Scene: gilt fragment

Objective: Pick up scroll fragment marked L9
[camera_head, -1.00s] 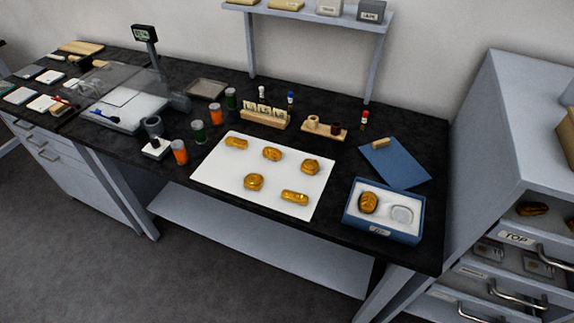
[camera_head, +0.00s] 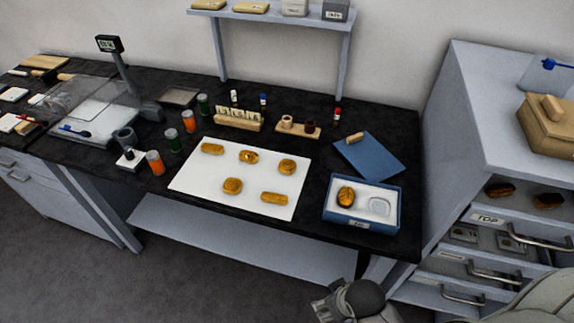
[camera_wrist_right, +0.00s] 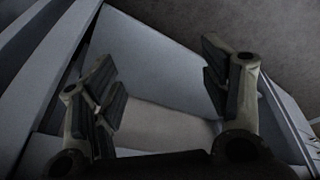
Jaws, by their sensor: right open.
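Several gilt, golden-brown fragments lie apart on a white sheet (camera_head: 205,185) on the dark bench: an elongated one at upper left (camera_head: 212,148), rounded ones at top middle (camera_head: 248,156), right (camera_head: 287,167) and lower middle (camera_head: 232,186), and an elongated one at lower right (camera_head: 273,198). No mark L9 is legible on any. Another dark gold fragment (camera_head: 346,197) sits in a blue box. My right gripper (camera_wrist_right: 160,88) is open and empty in the wrist view; part of it shows at the bottom edge of the head view, below the bench. My left gripper is out of view.
The blue box (camera_head: 360,222) has a second, empty-looking recess. A blue folder (camera_head: 372,158) lies behind it. Orange and green jars (camera_head: 155,162), a label rack (camera_head: 238,124) and a scale (camera_head: 95,120) stand around the sheet. A drawer cabinet (camera_head: 450,140) stands at right.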

